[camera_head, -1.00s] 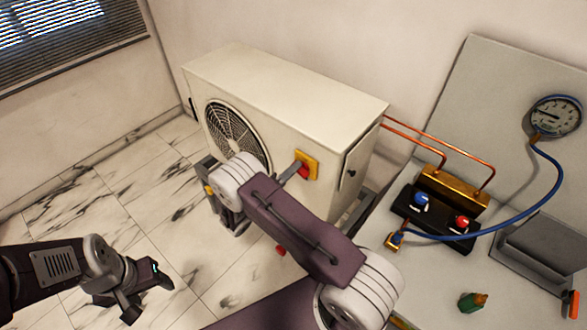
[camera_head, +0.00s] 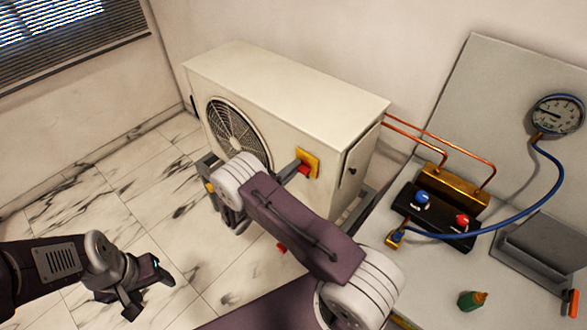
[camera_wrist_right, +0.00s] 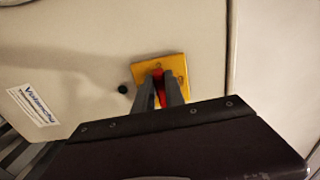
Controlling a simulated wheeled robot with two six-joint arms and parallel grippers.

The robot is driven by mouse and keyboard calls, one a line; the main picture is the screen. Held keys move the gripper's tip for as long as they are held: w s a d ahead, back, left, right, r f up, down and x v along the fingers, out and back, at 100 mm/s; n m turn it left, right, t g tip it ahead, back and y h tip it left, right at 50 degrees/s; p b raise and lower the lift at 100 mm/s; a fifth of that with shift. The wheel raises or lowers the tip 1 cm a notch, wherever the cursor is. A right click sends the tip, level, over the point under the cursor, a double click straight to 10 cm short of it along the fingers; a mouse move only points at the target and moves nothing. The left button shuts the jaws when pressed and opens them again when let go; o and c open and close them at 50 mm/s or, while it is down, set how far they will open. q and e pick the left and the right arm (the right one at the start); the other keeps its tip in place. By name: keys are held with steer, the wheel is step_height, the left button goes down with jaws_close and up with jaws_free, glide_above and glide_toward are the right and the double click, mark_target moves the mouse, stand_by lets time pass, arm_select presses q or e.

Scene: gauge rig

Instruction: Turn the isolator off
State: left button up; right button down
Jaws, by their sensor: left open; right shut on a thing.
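The isolator is a red handle on a yellow plate (camera_head: 311,158) on the front of the white outdoor unit (camera_head: 285,95), near its right corner. In the right wrist view the yellow plate (camera_wrist_right: 176,68) shows behind the fingers. My right gripper (camera_wrist_right: 164,95) is shut on the red handle (camera_wrist_right: 160,88), one finger on each side of it. In the head view the red handle (camera_head: 304,169) shows beside the fingertips, and my right arm hides part of the unit's front. My left gripper (camera_head: 150,290) is open and empty above the floor at lower left.
A side table at right holds a black manifold (camera_head: 432,215) with a blue and a red knob, a blue hose and a green bottle (camera_head: 472,300). A gauge (camera_head: 557,115) is on the grey panel. Copper pipes run from the unit. Floor at left is clear.

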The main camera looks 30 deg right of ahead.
steer(key=c, duration=1.4)
jaws_free()
steer(key=shift+a, duration=0.1)
steer(key=b+v, duration=0.2)
steer(key=v, duration=0.7)
